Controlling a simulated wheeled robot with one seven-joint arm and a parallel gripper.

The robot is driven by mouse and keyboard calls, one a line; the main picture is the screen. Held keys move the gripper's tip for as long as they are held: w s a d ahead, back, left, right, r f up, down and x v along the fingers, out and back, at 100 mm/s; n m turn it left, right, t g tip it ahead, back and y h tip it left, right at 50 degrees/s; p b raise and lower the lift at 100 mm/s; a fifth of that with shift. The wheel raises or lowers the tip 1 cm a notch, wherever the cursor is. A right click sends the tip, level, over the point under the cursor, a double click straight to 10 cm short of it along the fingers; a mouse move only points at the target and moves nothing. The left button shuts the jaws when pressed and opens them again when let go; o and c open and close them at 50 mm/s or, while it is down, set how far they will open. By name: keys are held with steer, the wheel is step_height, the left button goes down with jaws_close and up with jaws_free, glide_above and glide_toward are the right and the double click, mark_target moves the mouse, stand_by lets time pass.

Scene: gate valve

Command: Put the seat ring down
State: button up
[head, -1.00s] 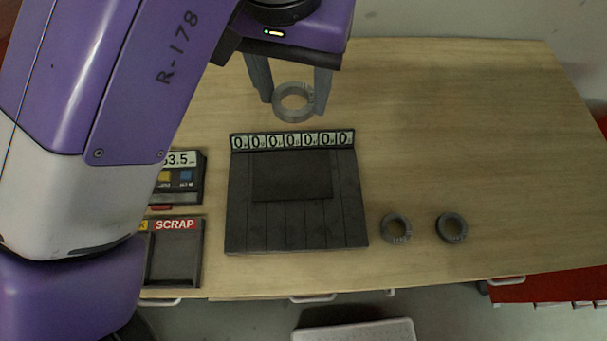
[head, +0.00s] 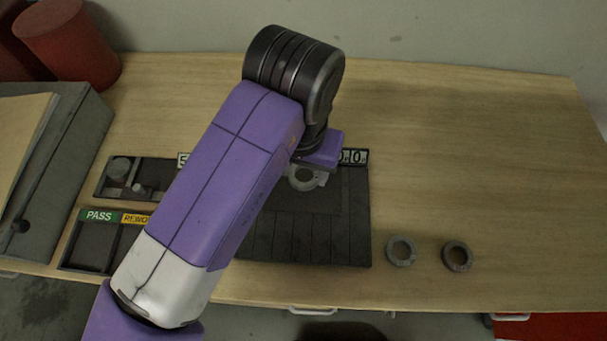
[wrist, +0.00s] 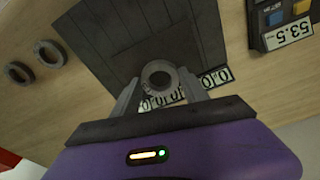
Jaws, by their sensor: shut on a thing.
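A grey seat ring (head: 307,178) is held in my gripper over the dark grooved board in the head view. In the wrist view the ring (wrist: 159,75) sits between the two fingers of my gripper (wrist: 158,82), close to the row of number tiles. My gripper is shut on it. In the head view my arm hides most of the gripper and part of the ring. The dark board (head: 340,225) has a row of number tiles along its far edge. I cannot tell whether the ring touches the board.
Two more rings, one grey (head: 400,250) and one darker (head: 457,256), lie on the table right of the board. A tray marked PASS (head: 90,245) and a grey box (head: 70,140) stand at left. The table's right side is clear.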

mark_target(303, 177)
steer(key=shift+f, duration=1.95)
steer(key=o, duration=1.6)
steer(key=shift+f, duration=0.1)
steer(key=r, duration=0.4)
steer(key=s+r+b, duration=0.1)
steer(key=r, duration=0.7)
steer(key=shift+s+a+r, duration=0.1)
steer(key=shift+s+a, duration=0.05)
steer(key=shift+s, duration=0.05)
steer(key=shift+w, duration=0.1)
